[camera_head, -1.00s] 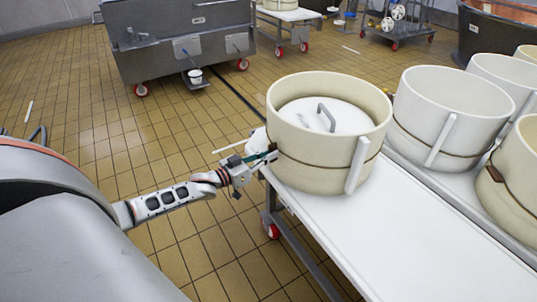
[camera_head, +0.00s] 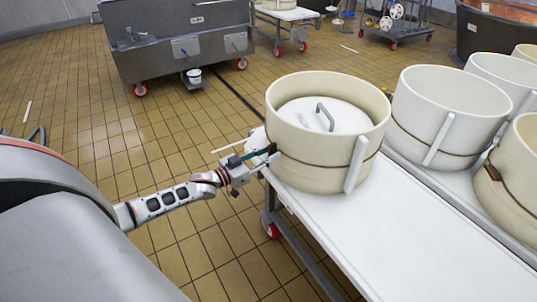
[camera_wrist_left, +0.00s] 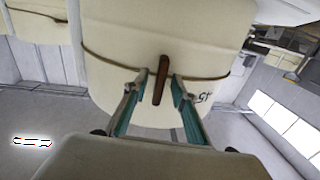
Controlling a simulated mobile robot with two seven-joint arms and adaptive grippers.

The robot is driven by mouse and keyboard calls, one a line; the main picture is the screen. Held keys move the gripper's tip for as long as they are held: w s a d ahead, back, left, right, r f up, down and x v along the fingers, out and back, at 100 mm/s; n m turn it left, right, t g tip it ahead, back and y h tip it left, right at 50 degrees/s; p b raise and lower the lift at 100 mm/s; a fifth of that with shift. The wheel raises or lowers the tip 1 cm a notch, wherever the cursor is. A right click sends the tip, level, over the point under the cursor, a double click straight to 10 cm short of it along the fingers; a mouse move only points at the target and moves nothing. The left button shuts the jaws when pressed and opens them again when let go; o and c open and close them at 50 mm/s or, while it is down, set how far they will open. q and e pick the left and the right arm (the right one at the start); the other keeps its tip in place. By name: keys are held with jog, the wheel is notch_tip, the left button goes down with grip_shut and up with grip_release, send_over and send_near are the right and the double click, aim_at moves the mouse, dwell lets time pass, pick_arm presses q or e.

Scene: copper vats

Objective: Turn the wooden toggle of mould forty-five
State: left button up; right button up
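The wooden toggle (camera_wrist_left: 161,80) is a slim brown bar on the mould's cord, slightly tilted from upright in that view. My left gripper (camera_wrist_left: 158,80) is open, with one fingertip on each side of the toggle and narrow gaps visible. In the head view the left gripper (camera_head: 262,155) is at the mould's left side. My right gripper is not in view.
The white table (camera_head: 400,240) is bare in front of the mould. Several more cream moulds (camera_head: 450,105) stand in a row to the right. A grey steel vat on wheels (camera_head: 180,45) is at the back left. The tiled floor left of the table is mostly clear.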

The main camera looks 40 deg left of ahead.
pick_arm(q)
jog(key=v, duration=1.2)
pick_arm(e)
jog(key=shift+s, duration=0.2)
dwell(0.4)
